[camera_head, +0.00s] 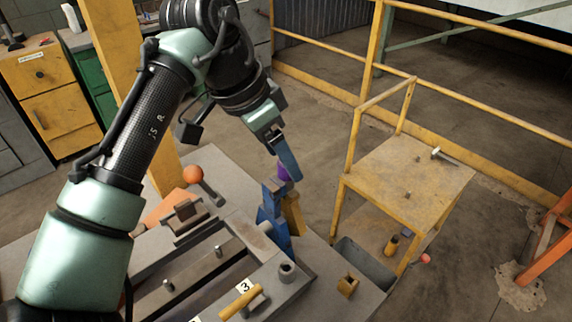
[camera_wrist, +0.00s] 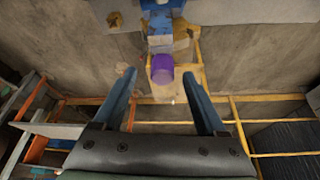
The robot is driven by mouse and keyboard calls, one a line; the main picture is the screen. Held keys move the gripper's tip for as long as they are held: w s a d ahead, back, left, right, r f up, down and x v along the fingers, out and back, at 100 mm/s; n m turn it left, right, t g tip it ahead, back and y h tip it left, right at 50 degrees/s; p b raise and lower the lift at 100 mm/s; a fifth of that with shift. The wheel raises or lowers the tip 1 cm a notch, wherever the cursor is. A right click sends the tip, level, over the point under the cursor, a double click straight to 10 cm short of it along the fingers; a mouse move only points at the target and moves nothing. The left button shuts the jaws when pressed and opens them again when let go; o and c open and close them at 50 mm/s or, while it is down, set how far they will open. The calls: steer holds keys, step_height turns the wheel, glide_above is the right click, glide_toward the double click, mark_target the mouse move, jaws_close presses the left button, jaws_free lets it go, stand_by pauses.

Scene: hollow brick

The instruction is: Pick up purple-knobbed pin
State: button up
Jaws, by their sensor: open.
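The purple-knobbed pin shows its rounded purple knob (camera_head: 284,173) at the top of a blue stand (camera_head: 268,222) on the workbench. The pin's shaft is hidden. My gripper (camera_head: 288,166) is just above the knob, pointing down, and one finger partly covers it in the head view. In the wrist view, my gripper (camera_wrist: 155,75) is open, with a blue finger on each side. No contact is visible. I cannot tell whether the knob is level with the fingertips.
A yellow block (camera_head: 293,213) stands against the blue stand. A grey fixture (camera_head: 180,270) with pegs and a yellow handle (camera_head: 240,301) fills the bench front. An orange ball-topped lever (camera_head: 193,174) rises at left. A yellow cart (camera_head: 415,175) stands to the right, beyond the bench edge.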

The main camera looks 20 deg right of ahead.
mark_target(287, 178)
steer(key=shift+p+x, duration=0.45)
steer(key=shift+x, duration=2.6)
steer(key=shift+w, duration=0.2)
jaws_close()
